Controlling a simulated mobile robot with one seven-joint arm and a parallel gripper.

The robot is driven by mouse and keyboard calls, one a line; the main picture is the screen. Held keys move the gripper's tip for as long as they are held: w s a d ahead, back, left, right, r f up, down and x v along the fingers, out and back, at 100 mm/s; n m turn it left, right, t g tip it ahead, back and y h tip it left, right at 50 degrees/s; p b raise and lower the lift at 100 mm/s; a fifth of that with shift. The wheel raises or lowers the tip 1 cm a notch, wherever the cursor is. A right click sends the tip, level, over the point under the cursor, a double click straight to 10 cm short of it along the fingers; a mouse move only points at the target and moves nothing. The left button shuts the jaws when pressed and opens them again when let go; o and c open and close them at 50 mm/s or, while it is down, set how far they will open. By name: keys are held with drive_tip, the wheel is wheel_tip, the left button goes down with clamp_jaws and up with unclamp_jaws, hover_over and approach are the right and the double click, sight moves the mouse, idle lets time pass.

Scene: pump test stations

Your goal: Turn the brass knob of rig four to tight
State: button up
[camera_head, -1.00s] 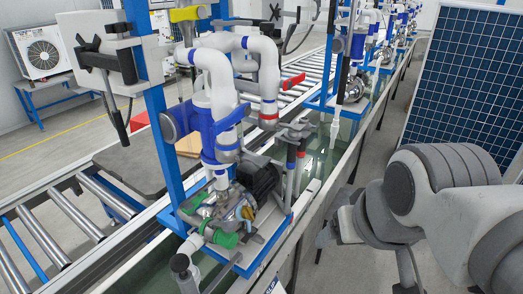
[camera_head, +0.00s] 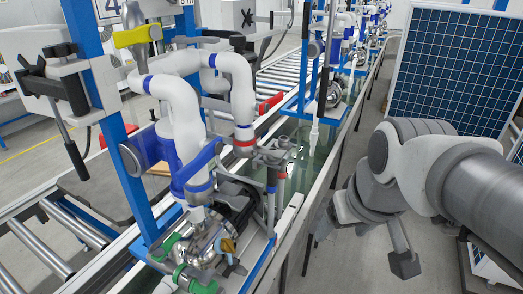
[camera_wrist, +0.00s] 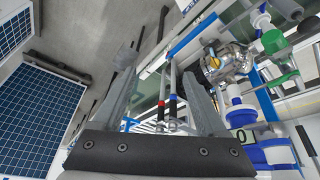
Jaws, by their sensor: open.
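The nearest rig has a silver pump (camera_head: 200,245) low on its blue frame, with green fittings around it. A small brass-coloured part (camera_head: 228,246) shows on the pump's right side; its knob shape and setting are too small to read. The pump also shows at the upper right of the wrist view (camera_wrist: 226,62). My gripper (camera_wrist: 158,68) is open and empty, with its two fingers apart. The pump lies beyond and to the right of the fingers there. In the head view my arm (camera_head: 425,165) is at the right, clear of the rig; the fingertips are not clear there.
A roller conveyor (camera_head: 65,225) runs behind the rig. Further rigs (camera_head: 335,85) stand along the same water trough. A blue solar panel (camera_head: 450,65) stands at the back right. Grey floor is open between trough and panel.

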drive_tip(key=w+a+f+n+g+y+p, duration=0.1)
drive_tip(key=w+a+n+g, duration=0.1)
drive_tip(key=w+a, duration=0.3)
drive_tip(key=n+g+y+b, duration=0.1)
drive_tip(key=n+y+b, duration=0.15)
drive_tip(key=n, duration=0.65)
approach(230, 244)
drive_tip(key=b+x, duration=0.2)
drive_tip(key=x, duration=0.8)
drive_tip(key=shift+a+f, duration=0.1)
drive_tip(key=shift+f, duration=0.3)
clamp_jaws()
